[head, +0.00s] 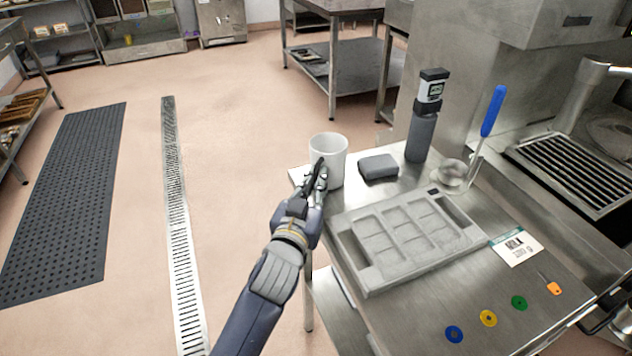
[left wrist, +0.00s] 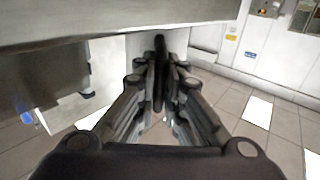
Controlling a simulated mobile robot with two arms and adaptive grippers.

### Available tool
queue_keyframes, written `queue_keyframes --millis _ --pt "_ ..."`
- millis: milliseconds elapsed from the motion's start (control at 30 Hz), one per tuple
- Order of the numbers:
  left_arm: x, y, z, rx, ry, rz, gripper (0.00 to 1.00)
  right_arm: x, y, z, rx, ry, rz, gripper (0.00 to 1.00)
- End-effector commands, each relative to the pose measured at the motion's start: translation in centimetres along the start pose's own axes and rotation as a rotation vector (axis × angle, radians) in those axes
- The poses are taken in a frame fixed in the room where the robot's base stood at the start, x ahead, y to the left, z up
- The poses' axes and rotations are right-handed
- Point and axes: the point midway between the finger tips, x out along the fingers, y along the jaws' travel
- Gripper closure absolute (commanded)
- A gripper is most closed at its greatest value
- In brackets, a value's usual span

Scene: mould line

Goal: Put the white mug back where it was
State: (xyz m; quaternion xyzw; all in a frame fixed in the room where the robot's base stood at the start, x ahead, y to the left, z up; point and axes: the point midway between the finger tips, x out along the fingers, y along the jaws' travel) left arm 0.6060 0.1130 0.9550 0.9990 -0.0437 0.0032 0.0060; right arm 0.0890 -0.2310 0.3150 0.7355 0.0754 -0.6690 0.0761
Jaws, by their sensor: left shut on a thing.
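The white mug (head: 328,152) is upright at the far left corner of the steel table. My left gripper (head: 319,172) is shut on the near side of the mug. I cannot tell whether the mug's base touches the table, as the fingers hide part of its lower side. In the left wrist view the closed fingers (left wrist: 161,75) fill the middle, with a pale surface behind them. A dark jointed shape at the lower right edge of the head view may be my right gripper; too little of it shows to tell its state.
A dark grey block (head: 378,167) lies just right of the mug. Behind it stands a grey bottle-like device (head: 422,135). A grey mould tray (head: 372,278) covers the table's middle. A glass dish (head: 452,176), a label card (head: 515,247) and several coloured discs lie farther right.

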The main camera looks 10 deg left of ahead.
Motion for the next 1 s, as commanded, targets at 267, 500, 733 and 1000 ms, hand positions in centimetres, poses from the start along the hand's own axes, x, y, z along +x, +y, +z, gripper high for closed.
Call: queue_keyframes --millis 267,500,733,1000 --pt "0.0 0.0 0.2 0.0 0.0 0.0 0.71 0.1 0.6 0.2 -0.003 -0.002 0.007 0.01" --pt "0.0 0.0 0.2 0.0 0.0 0.0 0.71 0.1 0.6 0.2 -0.002 -0.004 0.007 0.01" --pt "-0.8 0.0 0.0 0.0 0.0 0.0 0.71 0.1 0.6 0.2 -0.002 -0.004 0.007 0.01" --pt "-5.7 0.0 0.2 -0.001 -0.003 -0.001 0.71 0.7 0.6 0.3 -0.001 -0.005 0.007 0.01"
